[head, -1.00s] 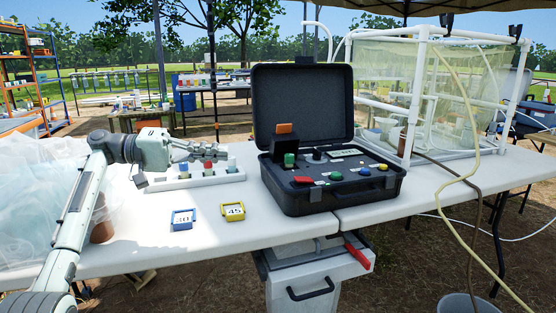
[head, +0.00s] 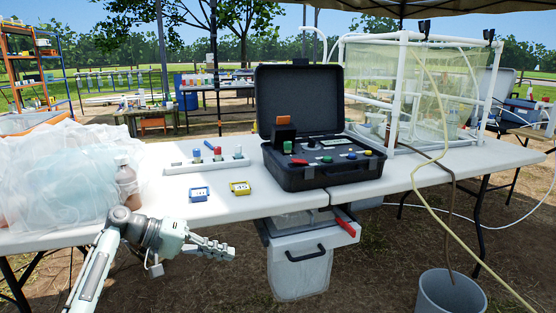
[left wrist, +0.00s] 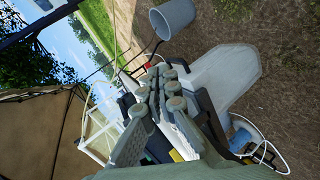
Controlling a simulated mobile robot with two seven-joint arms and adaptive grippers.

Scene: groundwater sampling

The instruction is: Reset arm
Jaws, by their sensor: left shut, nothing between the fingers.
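My left gripper (head: 215,246) is in front of the table's front edge, at the lower left of the head view. It is shut with nothing in it and points to the right. It also shows in the left wrist view (left wrist: 163,85), with its fingers together. It is apart from the table (head: 230,209) and the things on it. My right gripper shows in neither view.
An open black case (head: 320,178) stands mid-table. A white rack (head: 180,169) with several coloured caps, a blue tag (head: 199,194) and a yellow tag (head: 240,188) lie left of it. A white bin (head: 298,272) is below, a grey bucket (head: 450,293) at right.

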